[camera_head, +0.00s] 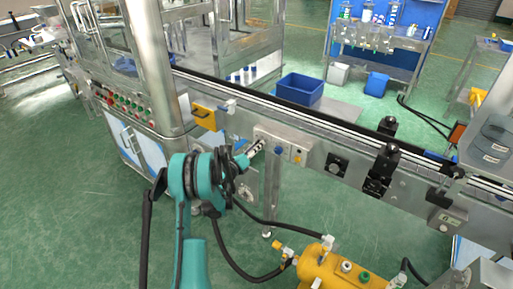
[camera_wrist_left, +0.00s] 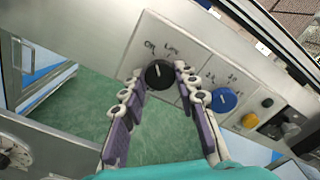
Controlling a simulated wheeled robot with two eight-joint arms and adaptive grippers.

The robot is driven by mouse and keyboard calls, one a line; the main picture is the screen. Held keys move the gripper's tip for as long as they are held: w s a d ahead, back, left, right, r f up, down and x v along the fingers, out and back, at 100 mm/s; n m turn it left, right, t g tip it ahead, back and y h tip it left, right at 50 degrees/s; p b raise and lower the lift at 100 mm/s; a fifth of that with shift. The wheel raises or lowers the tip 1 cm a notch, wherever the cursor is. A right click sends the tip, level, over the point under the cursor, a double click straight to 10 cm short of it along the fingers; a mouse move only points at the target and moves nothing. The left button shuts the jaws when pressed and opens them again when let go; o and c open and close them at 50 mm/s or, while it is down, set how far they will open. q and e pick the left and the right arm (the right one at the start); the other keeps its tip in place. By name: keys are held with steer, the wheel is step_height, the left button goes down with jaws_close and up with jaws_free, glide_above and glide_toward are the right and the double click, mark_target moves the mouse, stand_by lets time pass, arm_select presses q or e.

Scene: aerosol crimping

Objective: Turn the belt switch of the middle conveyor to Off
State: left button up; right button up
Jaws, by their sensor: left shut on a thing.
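The belt switch (camera_wrist_left: 158,75) is a round black knob with a pale mark pointing roughly upward, on a light control panel (camera_wrist_left: 160,28) on the conveyor's side. Small lettering stands above the knob, too blurred to read surely. My left gripper (camera_wrist_left: 160,72) has its purple-and-white fingers on either side of the knob and is shut on it. In the head view, the left gripper (camera_head: 260,146) reaches the panel (camera_head: 268,134) on the conveyor (camera_head: 320,125); the knob is hidden there. My right gripper is not in view.
Right of the switch are a blue knob (camera_wrist_left: 223,100), a yellow button (camera_wrist_left: 250,120) and a black button (camera_wrist_left: 267,103). A yellow tank (camera_head: 340,268) with hoses stands on the floor in front. A blue bin (camera_head: 300,89) is behind the belt. Black devices (camera_head: 380,168) stick out farther right.

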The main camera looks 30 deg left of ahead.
arm_select(q)
steer(key=shift+n, duration=0.8)
steer(key=o, duration=1.2)
steer(key=shift+c, duration=0.2)
steer(key=s+a, duration=0.1)
steer(key=s, duration=1.1)
